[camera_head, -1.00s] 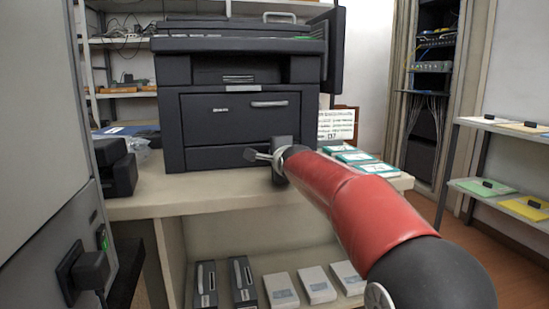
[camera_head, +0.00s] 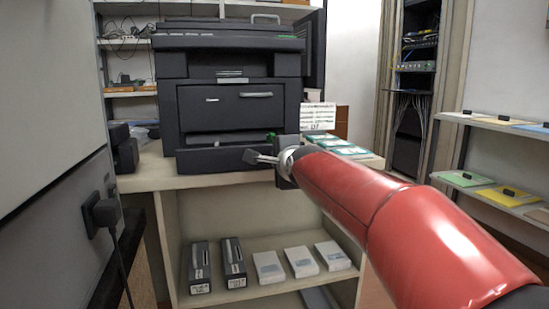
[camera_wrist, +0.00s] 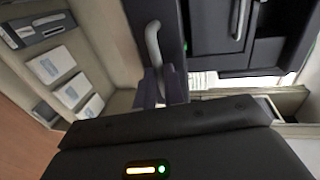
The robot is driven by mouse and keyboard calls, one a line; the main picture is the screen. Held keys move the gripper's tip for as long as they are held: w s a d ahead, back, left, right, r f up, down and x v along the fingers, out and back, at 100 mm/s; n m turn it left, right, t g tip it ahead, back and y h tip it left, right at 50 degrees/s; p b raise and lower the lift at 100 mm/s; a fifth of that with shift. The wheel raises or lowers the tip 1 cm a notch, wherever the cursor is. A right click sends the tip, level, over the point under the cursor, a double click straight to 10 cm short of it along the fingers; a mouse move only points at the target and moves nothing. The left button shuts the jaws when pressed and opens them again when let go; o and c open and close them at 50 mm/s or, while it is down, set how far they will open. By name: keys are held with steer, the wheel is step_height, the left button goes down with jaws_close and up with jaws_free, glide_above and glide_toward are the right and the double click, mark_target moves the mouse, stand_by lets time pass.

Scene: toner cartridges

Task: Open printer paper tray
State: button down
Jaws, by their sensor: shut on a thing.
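The dark grey printer (camera_head: 232,105) stands on a beige counter. Its low paper tray (camera_head: 210,159) is pulled out toward me, and a dark opening shows above and behind the tray's front. My gripper (camera_head: 256,157) is at the right part of the tray front. In the wrist view, my gripper's fingers (camera_wrist: 161,85) are closed around the end of a grey bar handle (camera_wrist: 153,42) on a dark panel. In the head view the gripper and wrist hide the handle and the tray's right end.
Boxed cartridges (camera_head: 270,266) lie on the shelf under the counter (camera_head: 145,182). Teal-edged boxes (camera_head: 335,146) lie right of the printer. A grey cabinet (camera_head: 55,110) with a plug stands close on the left. A side shelf (camera_head: 500,196) holds coloured folders at right.

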steer(key=v, duration=0.3)
steer(key=shift+s+f, duration=0.15)
steer(key=shift+f, duration=0.2)
steer(key=c, duration=1.5)
jaws_free()
steer(key=shift+s+r, duration=0.1)
steer(key=v, duration=0.7)
steer(key=shift+s, duration=0.3)
steer(key=shift+s+d, duration=0.1)
steer(key=shift+d, duration=0.05)
